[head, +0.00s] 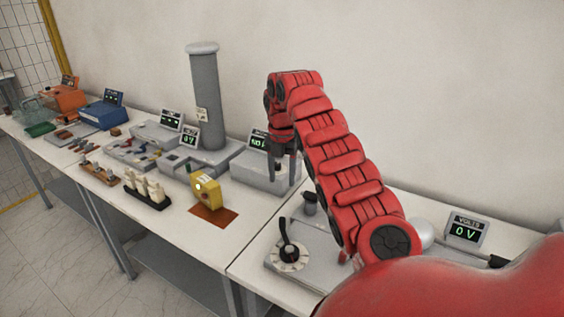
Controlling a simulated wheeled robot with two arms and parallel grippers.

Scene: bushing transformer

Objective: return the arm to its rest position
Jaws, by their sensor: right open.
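My right arm is red and comes in from the lower right, bent over the table at the wall. My right gripper (287,172) points down at the end of it, in front of a grey box with a small display (262,175). Its dark fingers are apart and I see nothing between them. I cannot tell from this view how far it is above the table. My left gripper is not in view.
A tall grey column (205,100) stands behind. A yellow block (207,193) is by a brown mat (214,216). White insulators (146,187) stand on a black base. A dial panel (290,256) and a volts display (465,230) are on the right table. The floor at left is clear.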

